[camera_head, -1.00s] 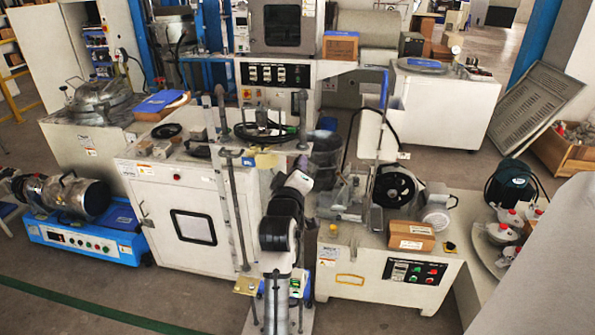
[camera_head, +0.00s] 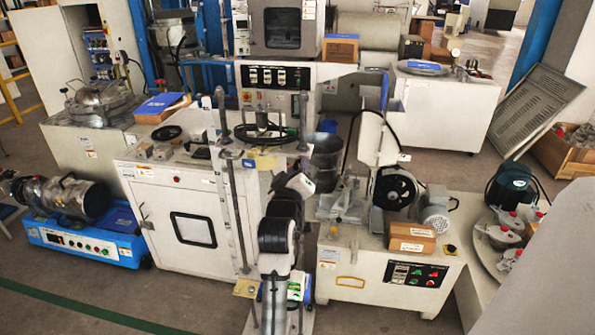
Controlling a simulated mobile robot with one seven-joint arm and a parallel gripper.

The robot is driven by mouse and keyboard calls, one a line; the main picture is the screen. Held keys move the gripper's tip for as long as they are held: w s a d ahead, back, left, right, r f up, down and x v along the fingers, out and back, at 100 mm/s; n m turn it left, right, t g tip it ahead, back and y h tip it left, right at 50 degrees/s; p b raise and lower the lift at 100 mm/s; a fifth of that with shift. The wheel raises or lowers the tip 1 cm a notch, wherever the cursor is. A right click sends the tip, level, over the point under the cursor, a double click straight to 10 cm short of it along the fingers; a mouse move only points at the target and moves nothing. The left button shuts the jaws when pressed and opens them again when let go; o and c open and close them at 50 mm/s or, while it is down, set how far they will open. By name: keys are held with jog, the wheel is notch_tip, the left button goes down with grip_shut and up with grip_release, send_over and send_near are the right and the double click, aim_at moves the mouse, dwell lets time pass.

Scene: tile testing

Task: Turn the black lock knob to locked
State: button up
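A small black knob (camera_head: 450,249) shows on the front of the white machine at the right, near its top right corner. It is too small to tell its turn position or to be sure that it is the lock knob. My arm, black and white, rises from the bottom middle of the view. Its far end, with my gripper (camera_head: 300,184), is in front of the gap between the two white machines, well left of the knob. The fingers cannot be made out, and nothing is seen held.
A white cabinet (camera_head: 160,215) stands left of my arm. The right machine (camera_head: 350,262) carries a motor (camera_head: 435,217), a black wheel (camera_head: 396,187) and a cardboard box (camera_head: 411,237). A round tray (camera_head: 487,252) with red-capped jars stands farther right. Open floor lies at the front left.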

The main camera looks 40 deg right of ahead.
jog(key=shift+o, duration=1.4)
jog(key=b+v, duration=0.3)
jog(key=v, duration=1)
jog(key=shift+s+a, duration=0.25)
jog(key=shift+a, duration=0.1)
